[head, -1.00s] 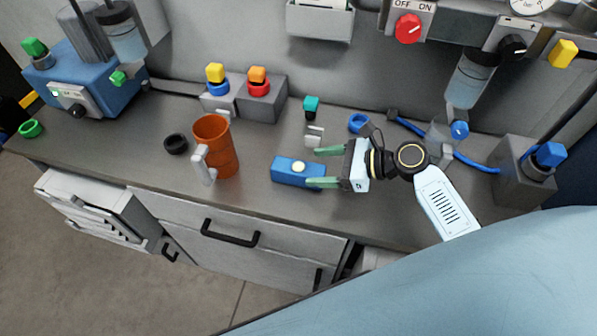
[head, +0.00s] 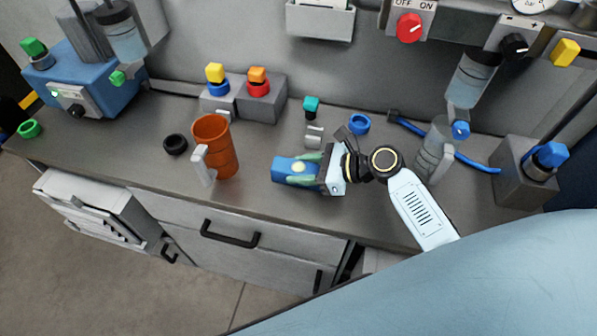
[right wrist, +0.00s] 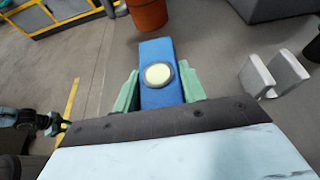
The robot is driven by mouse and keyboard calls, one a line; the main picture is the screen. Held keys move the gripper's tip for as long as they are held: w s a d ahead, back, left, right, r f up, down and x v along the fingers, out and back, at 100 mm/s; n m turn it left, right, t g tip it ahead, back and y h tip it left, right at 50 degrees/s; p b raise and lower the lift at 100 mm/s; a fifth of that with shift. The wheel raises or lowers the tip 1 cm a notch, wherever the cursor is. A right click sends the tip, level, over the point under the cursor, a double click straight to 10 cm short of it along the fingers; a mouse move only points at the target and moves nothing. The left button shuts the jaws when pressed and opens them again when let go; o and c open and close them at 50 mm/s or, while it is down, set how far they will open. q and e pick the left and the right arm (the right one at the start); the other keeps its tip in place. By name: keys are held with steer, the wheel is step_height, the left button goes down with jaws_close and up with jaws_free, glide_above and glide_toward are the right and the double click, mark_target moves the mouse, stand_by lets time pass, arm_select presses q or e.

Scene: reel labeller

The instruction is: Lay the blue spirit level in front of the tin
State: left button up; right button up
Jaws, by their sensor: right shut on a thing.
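The blue spirit level (head: 284,167) is a short blue block with a round pale vial on top. It is at the middle of the bench, to the right of the orange-brown tin (head: 222,160), with a gap between them. My right gripper (head: 309,168) has its green fingers shut on the two sides of the spirit level, and its palm is close to the level's right end. In the right wrist view the level (right wrist: 157,52) points away between the fingers, with the tin (right wrist: 148,14) beyond it.
A pale grey piece (head: 203,166) stands against the tin's front left. A black ring (head: 175,144) lies left of the tin. Button boxes (head: 262,101) stand behind, and a blue ring (head: 359,124) lies behind my gripper.

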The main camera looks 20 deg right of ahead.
steer(key=shift+c, duration=0.9)
step_height(320, 180, up, 10)
steer(key=p, duration=0.2)
steer(key=shift+d+f+p, duration=0.1)
steer(key=shift+f+p, duration=0.05)
steer(key=shift+p, duration=0.15)
step_height(320, 180, up, 9)
steer(key=b, duration=0.2)
glide_above(303, 167)
steer(key=s+d, duration=0.1)
steer(key=d, duration=0.1)
steer(key=shift+s+a, duration=0.15)
steer(key=shift+s, duration=0.1)
steer(key=shift+a, duration=0.1)
